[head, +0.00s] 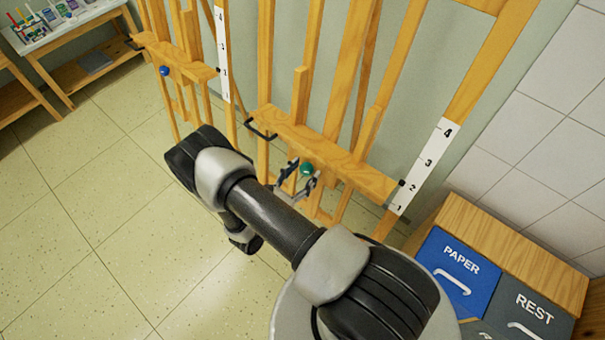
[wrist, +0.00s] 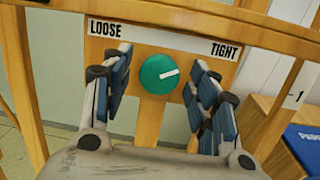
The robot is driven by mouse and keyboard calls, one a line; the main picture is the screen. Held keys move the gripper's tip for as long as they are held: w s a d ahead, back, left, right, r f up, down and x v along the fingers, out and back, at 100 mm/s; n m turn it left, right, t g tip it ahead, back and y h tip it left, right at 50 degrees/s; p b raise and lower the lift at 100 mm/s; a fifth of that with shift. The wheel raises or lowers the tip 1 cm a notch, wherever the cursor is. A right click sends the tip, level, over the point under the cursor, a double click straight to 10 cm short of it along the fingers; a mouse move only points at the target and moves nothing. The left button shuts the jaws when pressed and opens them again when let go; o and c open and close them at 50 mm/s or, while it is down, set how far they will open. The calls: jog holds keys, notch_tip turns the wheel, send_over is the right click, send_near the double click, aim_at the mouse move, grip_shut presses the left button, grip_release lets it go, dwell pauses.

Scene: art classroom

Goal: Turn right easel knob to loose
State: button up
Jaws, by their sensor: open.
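The right easel (head: 335,140) is a wooden frame with a numbered white scale on its right post. Its green knob (head: 307,169) sits on the front below the crossbar. In the wrist view the round green knob (wrist: 158,75) has a white pointer line aimed right and slightly up, toward the TIGHT end of the label strip (wrist: 165,38). LOOSE is at the strip's left end. My gripper (wrist: 156,82) is open, with one finger on each side of the knob and a visible gap on both sides. The gripper also shows in the head view (head: 296,182), partly behind my arm.
A left easel with a blue knob (head: 164,71) stands at the upper left. Blue PAPER (head: 455,268) and grey REST (head: 528,312) bins stand at the lower right, close to the right easel. A table with art supplies (head: 62,28) is at the far left. The tiled floor on the left is clear.

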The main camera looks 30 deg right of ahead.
jog(key=c, duration=1.1)
jog(key=shift+o, duration=0.2)
